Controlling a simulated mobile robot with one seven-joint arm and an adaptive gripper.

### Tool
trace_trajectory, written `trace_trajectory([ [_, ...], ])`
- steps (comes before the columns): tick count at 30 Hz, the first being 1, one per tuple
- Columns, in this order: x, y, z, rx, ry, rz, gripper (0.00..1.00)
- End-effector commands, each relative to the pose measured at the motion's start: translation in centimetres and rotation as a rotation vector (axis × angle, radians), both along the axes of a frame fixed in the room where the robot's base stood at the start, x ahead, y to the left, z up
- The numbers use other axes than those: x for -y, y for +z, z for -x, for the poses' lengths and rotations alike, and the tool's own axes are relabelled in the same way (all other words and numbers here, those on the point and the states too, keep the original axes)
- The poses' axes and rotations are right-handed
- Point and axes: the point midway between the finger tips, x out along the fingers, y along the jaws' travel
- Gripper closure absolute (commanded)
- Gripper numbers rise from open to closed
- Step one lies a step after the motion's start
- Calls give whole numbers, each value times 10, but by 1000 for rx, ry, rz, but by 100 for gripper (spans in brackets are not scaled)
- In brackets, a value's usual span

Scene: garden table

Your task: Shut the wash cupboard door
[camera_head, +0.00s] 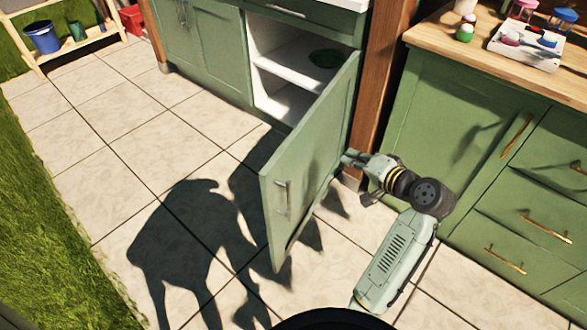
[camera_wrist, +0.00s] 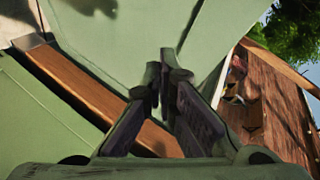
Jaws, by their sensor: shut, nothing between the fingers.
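The wash cupboard door (camera_head: 312,155) is green with a metal handle (camera_head: 282,198) and stands wide open, swung out over the tiles. Behind it the cupboard shows white shelves (camera_head: 285,75) with a dark green round item (camera_head: 325,58) on one.
A wooden post (camera_head: 385,70) stands just right of the cupboard. Green drawers (camera_head: 530,215) and a wooden worktop (camera_head: 450,45) with a tray (camera_head: 525,45) of small items are at the right. Tiled floor (camera_head: 100,130) left of the door is clear. A blue bucket (camera_head: 43,38) stands far left.

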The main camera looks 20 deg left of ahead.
Motion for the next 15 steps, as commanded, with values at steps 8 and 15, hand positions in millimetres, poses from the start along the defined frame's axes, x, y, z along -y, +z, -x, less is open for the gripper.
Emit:
trace_trajectory([
  [8, 8, 3, 90, -262, 330, -439, 100],
  [15, 13, 10, 114, -294, 424, -537, 100],
])
